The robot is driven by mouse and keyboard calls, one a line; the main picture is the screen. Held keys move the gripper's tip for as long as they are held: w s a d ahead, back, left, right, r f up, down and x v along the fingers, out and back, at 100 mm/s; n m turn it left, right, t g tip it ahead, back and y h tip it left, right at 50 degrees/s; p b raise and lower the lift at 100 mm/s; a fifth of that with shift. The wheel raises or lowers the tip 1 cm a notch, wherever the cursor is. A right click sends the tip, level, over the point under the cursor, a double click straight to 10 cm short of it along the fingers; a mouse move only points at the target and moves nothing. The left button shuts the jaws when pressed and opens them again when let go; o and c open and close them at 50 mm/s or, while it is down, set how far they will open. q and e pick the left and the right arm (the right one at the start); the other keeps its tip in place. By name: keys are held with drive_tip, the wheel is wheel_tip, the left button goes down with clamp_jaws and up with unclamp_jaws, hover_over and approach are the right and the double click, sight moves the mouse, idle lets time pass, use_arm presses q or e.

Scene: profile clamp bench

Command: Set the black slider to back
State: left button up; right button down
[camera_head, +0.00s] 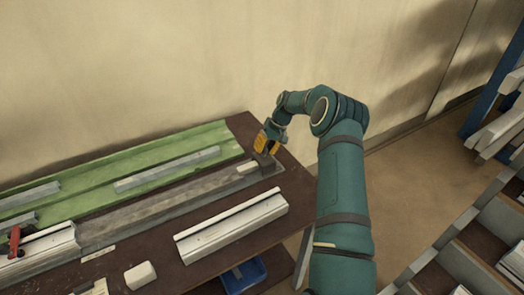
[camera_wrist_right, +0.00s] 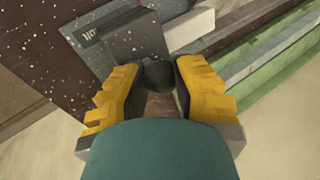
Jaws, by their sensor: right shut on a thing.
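The black slider is a round dark knob (camera_wrist_right: 157,74) in the right wrist view, between my right gripper's yellow fingers (camera_wrist_right: 158,88). The fingers are shut on it. In the head view my right gripper (camera_head: 266,147) reaches down at the right end of a grey rail (camera_head: 165,207), above a dark grey block (camera_head: 265,161). The fingers hide much of the slider's lower part. My left gripper is not in view.
A small pale block (camera_head: 247,168) lies beside the dark block. A white profile (camera_head: 232,226) lies in front of the rail, and a green channel (camera_head: 120,168) with grey bars runs behind. A red handle (camera_head: 14,241) stands far left. A blue bin (camera_head: 243,275) sits below the bench.

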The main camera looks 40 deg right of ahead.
drive_tip(key=shift+s+d+f, duration=0.1)
drive_tip(key=shift+s+d, duration=0.1)
drive_tip(key=shift+d, duration=0.65)
drive_tip(key=c, duration=0.7)
unclamp_jaws()
drive_tip(key=shift+d, duration=0.2)
drive_tip(key=shift+o, duration=0.2)
drive_tip(key=shift+a, duration=0.1)
drive_tip(key=v, duration=1.2)
drive_tip(key=shift+s, duration=0.1)
